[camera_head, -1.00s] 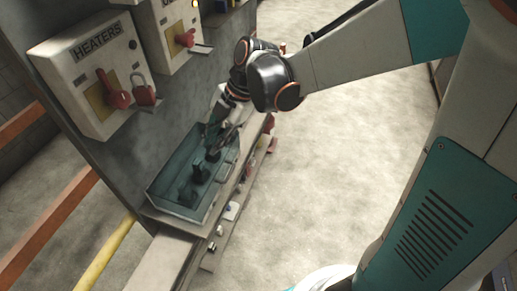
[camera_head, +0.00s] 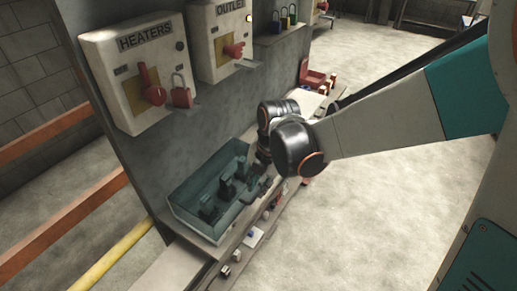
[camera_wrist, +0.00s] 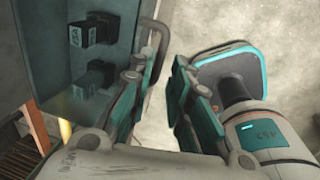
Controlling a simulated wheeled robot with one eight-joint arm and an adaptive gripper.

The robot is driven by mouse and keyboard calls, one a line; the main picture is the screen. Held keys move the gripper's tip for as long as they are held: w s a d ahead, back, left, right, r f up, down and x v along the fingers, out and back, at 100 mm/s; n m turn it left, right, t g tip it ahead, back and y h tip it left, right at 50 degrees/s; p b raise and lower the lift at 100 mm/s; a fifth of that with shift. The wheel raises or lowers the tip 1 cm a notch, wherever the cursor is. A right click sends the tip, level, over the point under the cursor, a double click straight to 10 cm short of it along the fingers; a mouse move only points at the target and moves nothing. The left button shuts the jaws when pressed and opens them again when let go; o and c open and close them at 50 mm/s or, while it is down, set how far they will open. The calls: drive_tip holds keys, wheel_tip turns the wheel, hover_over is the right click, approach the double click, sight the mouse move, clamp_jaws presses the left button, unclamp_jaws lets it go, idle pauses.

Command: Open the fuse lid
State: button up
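The fuse box (camera_head: 186,214) is a shallow teal case with a see-through lid or walls, low on the grey panel. Several black fuses (camera_head: 208,208) show inside it; two labelled fuses (camera_wrist: 97,28) also show in the wrist view. I cannot tell clearly from these frames whether the lid is shut. My gripper (camera_head: 262,172) is at the box's right side, partly hidden behind my arm in the head view. In the wrist view my gripper (camera_wrist: 160,88) has its teal-padded fingers apart with bare floor between them. A grey bar-like handle (camera_wrist: 162,42) lies just beyond the left finger, at the box's edge.
The HEATERS switch box (camera_head: 135,70) with a red handle and padlock, and the OUTLET box (camera_head: 215,45), hang above. A narrow shelf (camera_head: 240,235) with small parts runs beside the fuse box. Orange rails stand at left. Open floor lies to the right.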

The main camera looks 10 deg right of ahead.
sight(257, 193)
drive_tip(key=shift+w+a+f+b, duration=0.15)
drive_tip(key=shift+f+b, duration=0.1)
drive_tip(key=shift+f, duration=0.6)
drive_tip(key=shift+w+a+f+b, duration=0.1)
drive_tip(key=shift+f+b, duration=0.1)
drive_tip(key=shift+f, duration=0.65)
clamp_jaws()
drive_tip(key=shift+r, duration=0.15)
